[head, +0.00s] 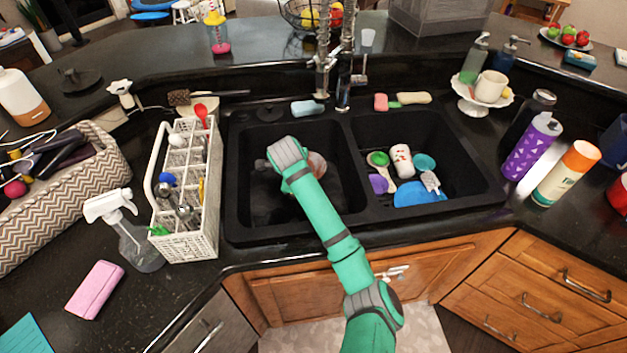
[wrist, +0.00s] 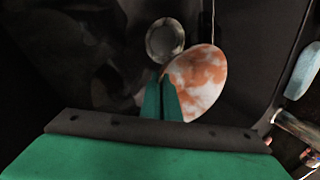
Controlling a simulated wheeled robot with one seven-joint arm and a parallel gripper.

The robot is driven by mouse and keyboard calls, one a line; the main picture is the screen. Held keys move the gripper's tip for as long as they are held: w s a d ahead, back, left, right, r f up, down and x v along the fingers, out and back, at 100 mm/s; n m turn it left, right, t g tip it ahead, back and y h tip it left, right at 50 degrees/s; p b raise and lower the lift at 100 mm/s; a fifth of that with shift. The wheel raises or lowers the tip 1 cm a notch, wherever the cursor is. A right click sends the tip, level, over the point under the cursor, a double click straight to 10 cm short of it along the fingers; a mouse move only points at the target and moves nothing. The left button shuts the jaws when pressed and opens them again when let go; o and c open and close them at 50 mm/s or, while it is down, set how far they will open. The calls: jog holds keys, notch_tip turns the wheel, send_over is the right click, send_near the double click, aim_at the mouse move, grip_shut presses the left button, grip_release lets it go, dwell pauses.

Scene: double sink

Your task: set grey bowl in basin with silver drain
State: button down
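My gripper (wrist: 161,82) reaches down into the left basin (head: 243,205). Its two green fingers are close together at the rim of a bowl (wrist: 203,78) and appear shut on it. The bowl looks white with orange-brown mottling rather than plain grey. It is tilted and extends to the right of the fingers. A round silver drain (wrist: 164,40) lies just beyond the fingertips in the wrist view. In the head view my arm hides the gripper and most of the bowl, and only a pinkish edge (head: 318,163) shows.
The right basin (head: 437,122) holds a white cup (head: 402,160), a blue piece (head: 418,194) and several small coloured items. A faucet (head: 324,70) stands behind the divider. A white utensil rack (head: 203,246) is close on the left. A purple bottle (head: 532,147) stands on the right.

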jog(key=w, duration=0.1)
jog(key=w+d+f, duration=0.1)
jog(key=w+d, duration=0.1)
jog(key=shift+w+d+f, duration=0.1)
jog(key=shift+d+f, duration=0.15)
jog(key=shift+f, duration=0.05)
jog(key=w+f, duration=0.1)
jog(key=w+d+f, duration=0.1)
jog(key=f, duration=0.1)
jog(key=w+f, duration=0.2)
jog(key=shift+d, duration=0.35)
jog(key=shift+w+d+f, duration=0.2)
jog(key=shift+w+f, duration=0.35)
jog(key=shift+f, duration=0.1)
jog(key=shift+w+f, duration=0.15)
jog(key=shift+f, duration=1.35)
jog(key=shift+a, duration=0.35)
jog(key=shift+d+f, duration=0.25)
jog(key=shift+d, duration=0.3)
jog(key=c, duration=2.3)
grip_release()
jog(key=shift+d, duration=0.1)
jog(key=shift+o, duration=1.4)
jog(key=shift+a, duration=0.3)
